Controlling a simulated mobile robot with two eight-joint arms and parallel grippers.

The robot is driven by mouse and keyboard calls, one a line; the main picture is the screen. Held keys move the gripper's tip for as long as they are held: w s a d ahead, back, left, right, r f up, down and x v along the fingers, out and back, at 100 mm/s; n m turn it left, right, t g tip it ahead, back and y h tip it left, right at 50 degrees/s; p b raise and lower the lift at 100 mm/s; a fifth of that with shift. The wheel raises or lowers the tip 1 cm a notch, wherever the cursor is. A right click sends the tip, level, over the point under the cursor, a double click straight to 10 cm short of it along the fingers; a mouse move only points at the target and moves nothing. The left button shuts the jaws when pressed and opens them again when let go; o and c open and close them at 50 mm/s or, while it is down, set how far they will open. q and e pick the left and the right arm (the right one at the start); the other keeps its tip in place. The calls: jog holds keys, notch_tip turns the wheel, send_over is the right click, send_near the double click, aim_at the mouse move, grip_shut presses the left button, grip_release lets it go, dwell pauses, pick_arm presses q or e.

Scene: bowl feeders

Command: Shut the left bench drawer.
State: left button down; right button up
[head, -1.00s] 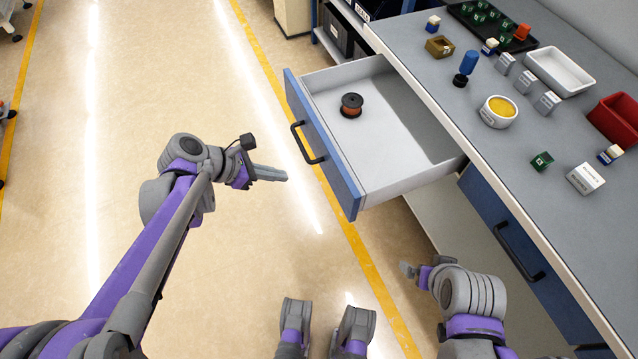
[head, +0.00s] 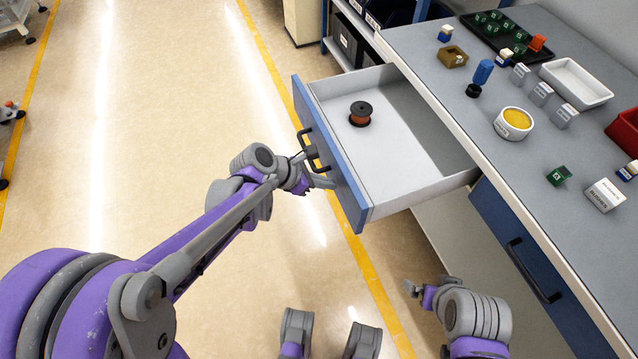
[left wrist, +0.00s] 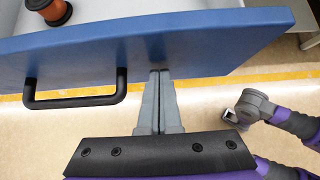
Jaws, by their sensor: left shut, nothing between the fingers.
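The left bench drawer (head: 420,150) stands pulled out from the bench, with its blue front (head: 335,160) towards my left arm. A copper-coloured spool (head: 360,114) with dark flanges is inside it. My left gripper (head: 330,182) is shut and empty, with its fingertips at the drawer front, close beside the black handle (head: 312,150). In the left wrist view the closed fingers (left wrist: 160,75) reach the blue front to the right of the handle (left wrist: 75,100); I cannot tell whether they touch it. My right gripper (head: 412,289) is low near the bench, its jaws unclear.
A second blue drawer (head: 540,265) is shut, nearer me. The bench top (head: 450,95) holds a yellow-filled bowl (head: 513,123), a white tray (head: 575,82), a red bin (head: 627,130) and several small blocks. Floor left of the drawer is clear.

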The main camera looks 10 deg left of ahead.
dwell(0.3)
pick_arm(q)
jog(key=w+d, duration=0.6)
jog(key=d, duration=0.3)
jog(key=w+d, duration=0.6)
jog(key=d, duration=0.3)
jog(key=w+d, duration=0.6)
jog(key=d, duration=0.3)
jog(key=shift+w, duration=0.15)
jog(key=shift+w+d, duration=0.4)
jog(key=shift+d, duration=0.2)
jog(key=shift+d+r, duration=0.1)
